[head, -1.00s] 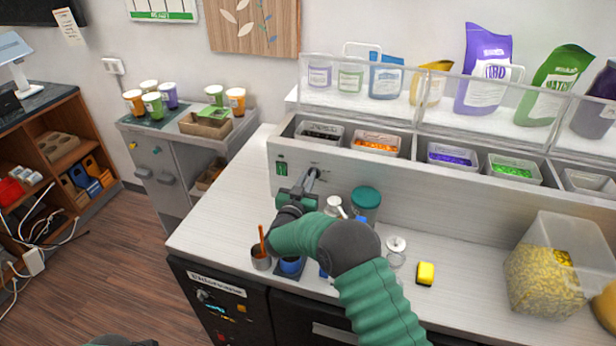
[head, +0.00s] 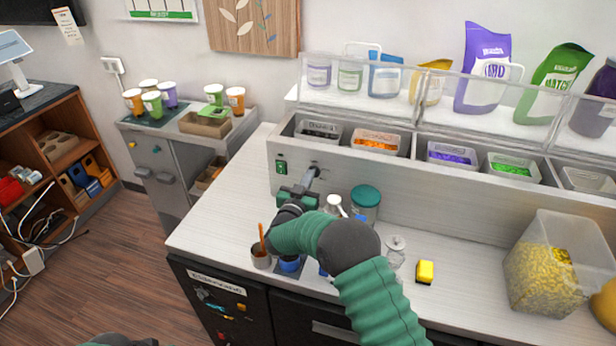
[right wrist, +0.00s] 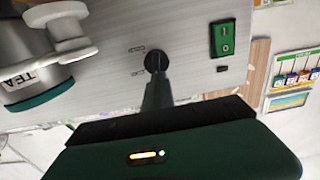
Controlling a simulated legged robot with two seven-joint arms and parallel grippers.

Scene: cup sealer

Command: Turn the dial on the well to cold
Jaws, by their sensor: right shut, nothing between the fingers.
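The well is the long grey counter unit (head: 292,150) with food tubs along its top. Its dial is a small dark round knob (right wrist: 155,61) on the front panel, with two tiny labels to its left in the right wrist view. I cannot read the labels or tell which way the dial points. My right gripper (head: 314,172) is shut and empty, its fingertips at the dial, which they hide in the head view. In the right wrist view the fingers (right wrist: 156,88) reach up to the dial's lower edge; contact is unclear.
A green switch (head: 281,167) sits on the panel beside the dial. A teal-lidded jar (head: 365,203), a clear jar (head: 396,252) and a metal cup (head: 261,257) stand near my right arm. A labelled tea canister (right wrist: 35,70) is close in the right wrist view.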

